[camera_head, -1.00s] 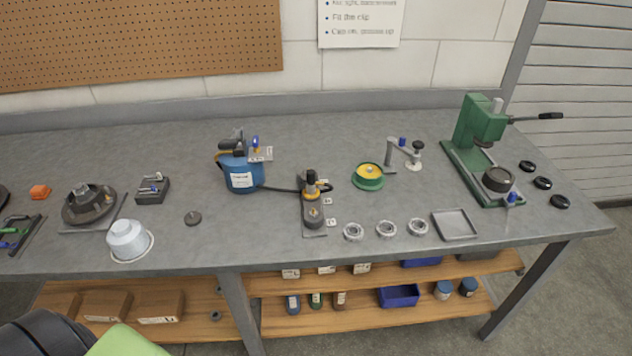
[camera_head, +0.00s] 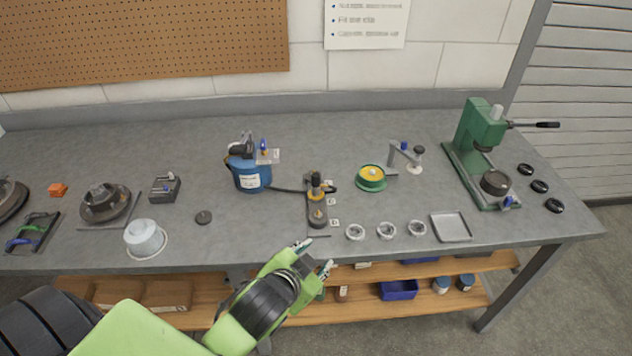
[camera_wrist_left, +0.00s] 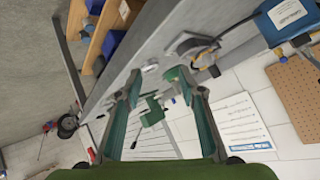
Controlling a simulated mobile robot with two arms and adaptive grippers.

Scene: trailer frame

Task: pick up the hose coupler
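The hose coupler (camera_head: 316,188) appears to be the dark upright piece with a yellow band at the end of the black hose (camera_head: 290,189). It stands at the back of a dark narrow base (camera_head: 318,212) on the bench. The hose comes from a blue tank (camera_head: 252,179). In the left wrist view the coupler (camera_wrist_left: 203,52) shows small, beyond the fingers. My left gripper (camera_head: 317,256) is open and empty, at the bench's front edge, in front of the base and apart from it. It also shows in the left wrist view (camera_wrist_left: 157,75). My right gripper is out of view.
Several metal rings (camera_head: 387,230) and a square tray (camera_head: 451,227) lie right of the base. A green reel (camera_head: 371,183) and a green press (camera_head: 480,130) stand farther right. A white cup (camera_head: 145,238) stands left.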

